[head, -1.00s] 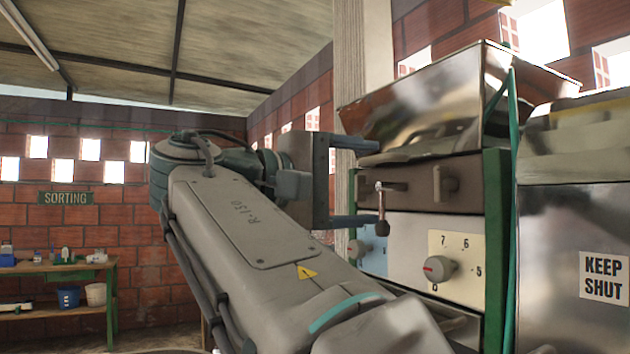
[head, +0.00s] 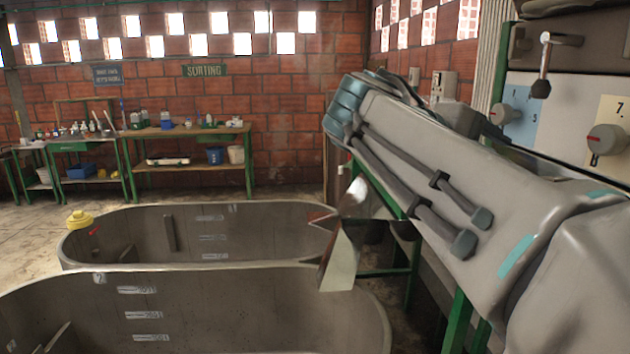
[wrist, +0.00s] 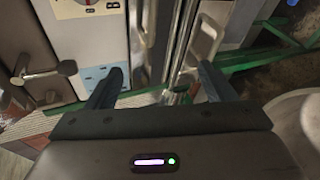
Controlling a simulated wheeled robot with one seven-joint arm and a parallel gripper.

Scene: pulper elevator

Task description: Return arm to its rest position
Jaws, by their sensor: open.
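My grey arm crosses the right half of the head view, reaching from the lower right up toward the middle. My gripper is hidden behind the arm in that view. In the wrist view my gripper (wrist: 160,86) shows two dark fingers spread wide apart. Nothing is between them; behind the gap are metal handles (wrist: 148,25) and a green frame. The machine (head: 566,110) stands at the right of the head view, with a lever (head: 545,62) and a dial (head: 605,140). The lever also shows at the left of the wrist view (wrist: 40,73), apart from the fingers.
Two large grey tanks stand low in front, a near one (head: 200,310) and a far one (head: 190,235). A metal chute (head: 341,255) hangs over their right ends. A sorting bench (head: 190,131) stands by the brick wall. Open floor lies at the far left.

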